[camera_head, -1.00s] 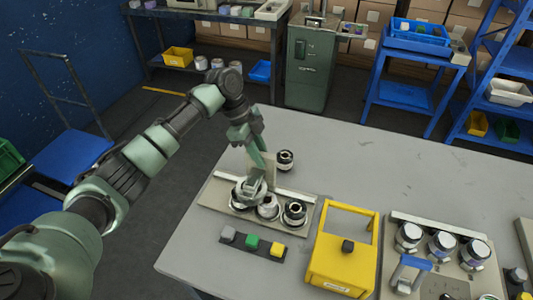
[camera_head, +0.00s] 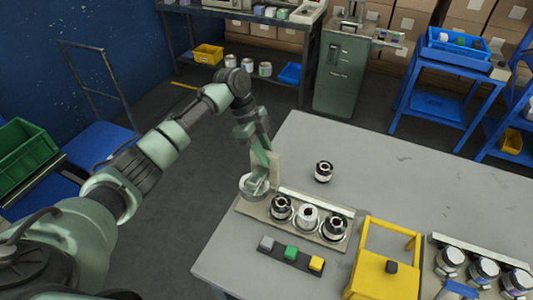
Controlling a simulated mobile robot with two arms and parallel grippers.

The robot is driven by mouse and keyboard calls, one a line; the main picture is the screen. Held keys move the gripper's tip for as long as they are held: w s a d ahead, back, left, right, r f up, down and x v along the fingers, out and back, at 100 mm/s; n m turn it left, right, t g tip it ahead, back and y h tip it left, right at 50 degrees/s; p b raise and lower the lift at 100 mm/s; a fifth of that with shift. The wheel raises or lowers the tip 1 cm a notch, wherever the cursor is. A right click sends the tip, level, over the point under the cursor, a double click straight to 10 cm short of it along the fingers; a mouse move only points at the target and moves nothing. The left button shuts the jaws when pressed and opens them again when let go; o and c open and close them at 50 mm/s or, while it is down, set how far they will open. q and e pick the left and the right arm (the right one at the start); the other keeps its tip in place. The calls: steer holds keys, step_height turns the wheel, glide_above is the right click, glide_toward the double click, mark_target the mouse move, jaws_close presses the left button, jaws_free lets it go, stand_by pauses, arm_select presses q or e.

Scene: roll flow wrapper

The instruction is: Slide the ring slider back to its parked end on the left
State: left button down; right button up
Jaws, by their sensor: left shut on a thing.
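The ring slider (camera_head: 247,194) is a pale metallic ring at the left end of the beige plate (camera_head: 320,247), to the left of the row of three dark-and-white cylinders (camera_head: 307,217). It is beside the leftmost cylinder, not around it. My left gripper (camera_head: 259,178) reaches down from the upper left and is shut on the ring slider, hiding part of it. A pale upright panel (camera_head: 273,166) stands just behind the gripper. A white rail (camera_head: 316,201) runs along the plate's back edge. My right gripper is out of view.
A loose dark-and-white cylinder (camera_head: 323,171) stands behind the plate. A button strip (camera_head: 291,252) lies in front, with a yellow frame box (camera_head: 382,270) to the right. The grey table (camera_head: 410,185) is clear at the back right.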

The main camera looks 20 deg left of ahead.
arm_select(q)
steer(key=c, duration=1.3)
jaws_free()
steer(key=shift+w+a+r, duration=0.1)
steer(key=shift+a+r, duration=0.05)
steer(key=shift+a, duration=0.15)
steer(key=shift+a+r, duration=0.1)
steer(key=shift+r, duration=0.1)
steer(key=b+v, duration=0.2)
steer(key=v, duration=0.5)
steer(key=shift+a, duration=0.15)
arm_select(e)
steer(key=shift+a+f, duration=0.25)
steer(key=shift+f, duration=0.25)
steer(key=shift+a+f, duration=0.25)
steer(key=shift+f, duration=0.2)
